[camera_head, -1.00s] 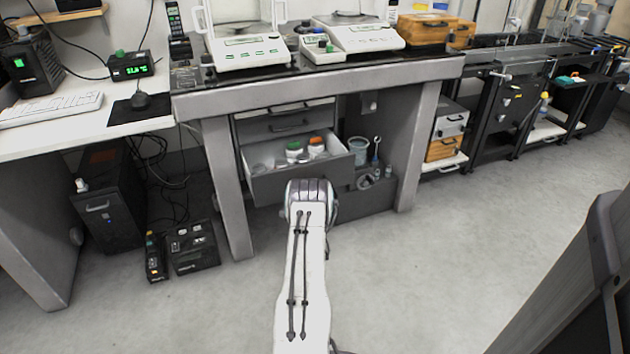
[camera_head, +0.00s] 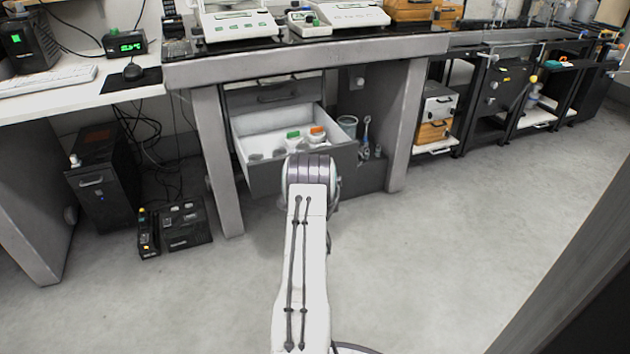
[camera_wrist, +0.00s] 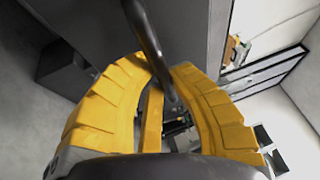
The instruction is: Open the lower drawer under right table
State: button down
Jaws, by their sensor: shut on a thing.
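The lower drawer (camera_head: 266,181) under the table is pulled well out, showing its white inside with a green-capped bottle (camera_head: 293,140), an orange-capped bottle (camera_head: 317,137) and small jars. In the wrist view, the yellow fingers of my gripper (camera_wrist: 158,66) are shut around the dark bar handle (camera_wrist: 146,38) on the grey drawer front (camera_wrist: 90,30). In the head view, my arm and wrist cover the handle and the fingers. The upper drawer (camera_head: 272,92) above it is shut.
The table (camera_head: 320,58) bears scales, and its legs stand on both sides of the drawer. A black computer case (camera_head: 100,185) and small black boxes (camera_head: 185,228) stand on the floor at left. The floor (camera_head: 430,260) in front and to the right is clear.

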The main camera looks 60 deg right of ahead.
jog(key=shift+w+a, duration=0.1)
jog(key=shift+w, duration=0.1)
jog(key=c, duration=1.4)
grip_release()
jog(key=shift+o, duration=1.4)
jog(key=shift+s, duration=0.1)
jog(key=v, duration=0.7)
jog(key=shift+a, duration=0.2)
jog(key=shift+s, duration=0.1)
